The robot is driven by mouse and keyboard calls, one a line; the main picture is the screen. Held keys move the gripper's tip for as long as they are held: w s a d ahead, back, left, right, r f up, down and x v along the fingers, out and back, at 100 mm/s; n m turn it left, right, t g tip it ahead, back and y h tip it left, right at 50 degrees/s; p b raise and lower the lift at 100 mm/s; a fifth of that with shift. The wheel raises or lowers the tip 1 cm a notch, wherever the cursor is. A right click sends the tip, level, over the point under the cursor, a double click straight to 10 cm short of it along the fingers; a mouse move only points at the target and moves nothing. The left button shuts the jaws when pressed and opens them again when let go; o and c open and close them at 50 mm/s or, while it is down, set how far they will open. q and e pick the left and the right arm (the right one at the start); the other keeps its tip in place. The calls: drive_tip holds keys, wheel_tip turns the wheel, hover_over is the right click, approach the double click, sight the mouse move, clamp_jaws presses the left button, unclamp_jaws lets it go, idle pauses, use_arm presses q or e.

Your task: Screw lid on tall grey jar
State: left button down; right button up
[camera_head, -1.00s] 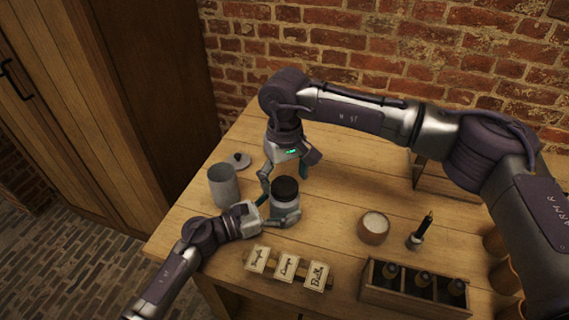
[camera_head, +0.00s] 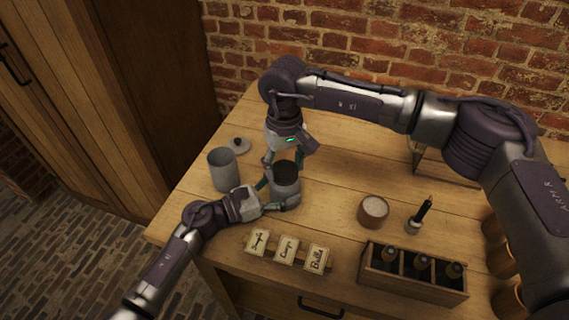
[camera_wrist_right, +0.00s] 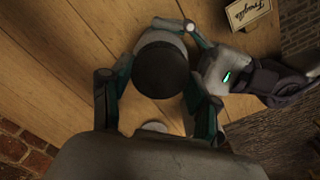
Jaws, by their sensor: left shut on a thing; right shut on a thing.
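A tall grey jar (camera_head: 222,170) stands upright at the table's left, its top open. A small grey lid with a knob (camera_head: 239,146) lies behind it. My left gripper (camera_head: 268,199) is shut on a shorter grey jar (camera_head: 287,193), around its side. This jar has a dark round top (camera_head: 286,170), seen from above in the right wrist view (camera_wrist_right: 160,68). My right gripper (camera_head: 284,170) comes from above, its fingers on both sides of the dark top (camera_wrist_right: 150,95). It is shut on this jar's top; the exact contact is partly hidden.
Several label cards (camera_head: 286,250) stand in front. The table's left edge is close to the tall jar. A brick wall is behind.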

drive_tip(key=m, duration=0.6)
drive_tip(key=shift+m, duration=0.4)
drive_tip(key=m, duration=0.4)
drive_tip(key=shift+f+m, duration=0.1)
drive_tip(key=shift+m, duration=0.2)
drive_tip(key=m, duration=1.2)
drive_tip(key=shift+m, duration=0.3)
drive_tip(key=m, duration=2.2)
drive_tip(key=o, duration=1.4)
drive_tip(key=shift+c, duration=0.2)
wheel_tip(320, 180, up, 12)
